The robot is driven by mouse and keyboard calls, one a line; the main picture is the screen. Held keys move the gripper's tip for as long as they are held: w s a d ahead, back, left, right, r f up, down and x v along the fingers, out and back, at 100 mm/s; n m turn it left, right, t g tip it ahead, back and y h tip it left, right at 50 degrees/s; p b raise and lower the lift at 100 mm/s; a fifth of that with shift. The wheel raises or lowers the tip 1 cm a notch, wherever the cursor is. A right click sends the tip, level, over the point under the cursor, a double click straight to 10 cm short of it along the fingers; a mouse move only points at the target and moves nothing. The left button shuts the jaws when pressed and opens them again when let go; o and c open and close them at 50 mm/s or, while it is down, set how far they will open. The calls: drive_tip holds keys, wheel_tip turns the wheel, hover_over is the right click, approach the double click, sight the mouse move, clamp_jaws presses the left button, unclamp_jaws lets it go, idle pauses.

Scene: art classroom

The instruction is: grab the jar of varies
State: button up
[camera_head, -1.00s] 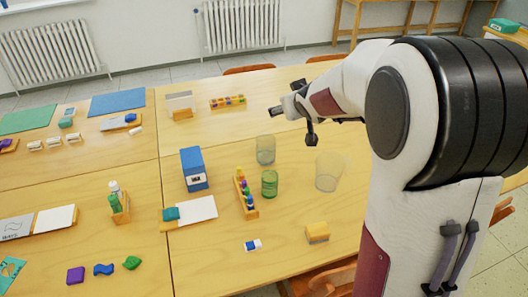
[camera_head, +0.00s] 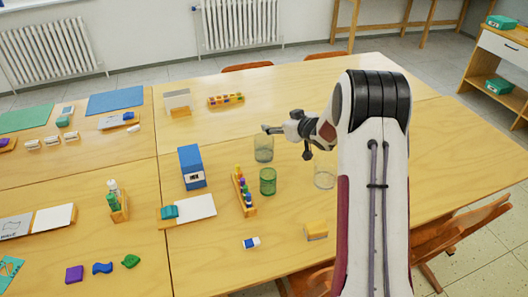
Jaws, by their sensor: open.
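The task's jar is not clearly marked; three empty-looking glass vessels stand upright on the wooden table. A grey-tinted glass (camera_head: 264,152) stands farthest back, a green glass (camera_head: 268,182) just in front of it, and a clear glass (camera_head: 325,178) to the right, partly hidden by my arm. My gripper (camera_head: 287,142) is open and empty. Its left fingertip overlaps the grey-tinted glass's rim in the picture, and its other finger hangs to the right of that glass. I cannot tell whether it touches.
A wooden rack of coloured pegs (camera_head: 243,192) stands left of the green glass, with a blue box (camera_head: 192,168) beyond it. A yellow-orange block (camera_head: 316,231) and an eraser (camera_head: 251,243) lie in front.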

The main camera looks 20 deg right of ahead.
sight(258, 139)
wheel_tip(258, 139, down, 10)
drive_tip(key=y, duration=0.2)
drive_tip(key=shift+w+a+r+n+y, duration=0.15)
drive_tip(key=shift+a+n+y, duration=0.25)
drive_tip(key=shift+a, duration=0.05)
drive_tip(key=shift+w, duration=0.15)
drive_tip(key=shift+x, duration=1.2)
drive_tip(key=shift+x, duration=2.6)
drive_tip(key=shift+a, duration=0.1)
drive_tip(key=c, duration=1.7)
